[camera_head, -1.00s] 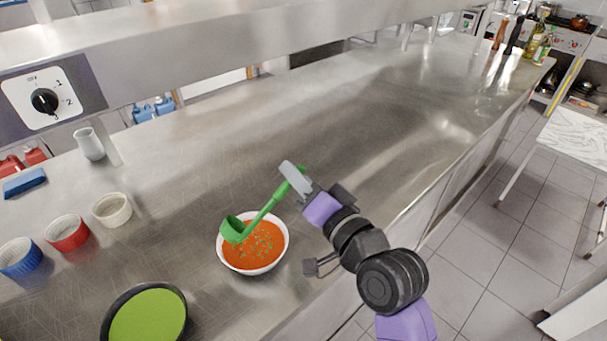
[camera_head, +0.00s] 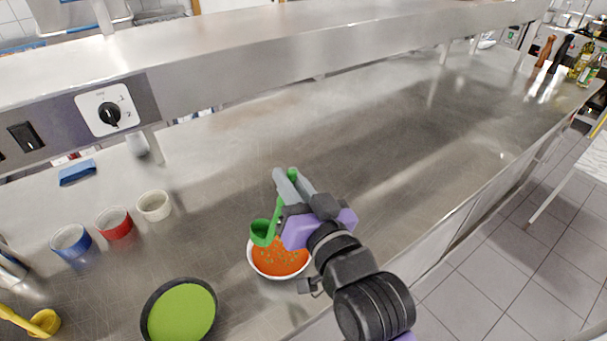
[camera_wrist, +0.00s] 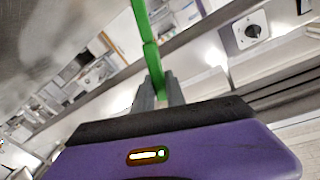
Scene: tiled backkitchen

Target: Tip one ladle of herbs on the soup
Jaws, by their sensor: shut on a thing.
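My gripper (camera_head: 290,190) is shut on the handle of the green ladle (camera_head: 262,232) and holds it above the counter. The ladle's bowl hangs over the left rim of the white soup bowl (camera_head: 252,268); I cannot see what is inside it. The orange soup (camera_head: 280,262) has green herb bits scattered on its surface. My gripper and arm hide the bowl's upper right side. In the wrist view the green handle (camera_wrist: 146,45) runs up from between the fingers (camera_wrist: 160,92).
A dark pan (camera_head: 147,318) with green contents stands left of the soup. Blue (camera_head: 71,243), red (camera_head: 114,223) and cream (camera_head: 154,206) ramekins stand further left. A yellow utensil (camera_head: 44,322) is at lower left. An overhead shelf (camera_head: 250,68) spans the back.

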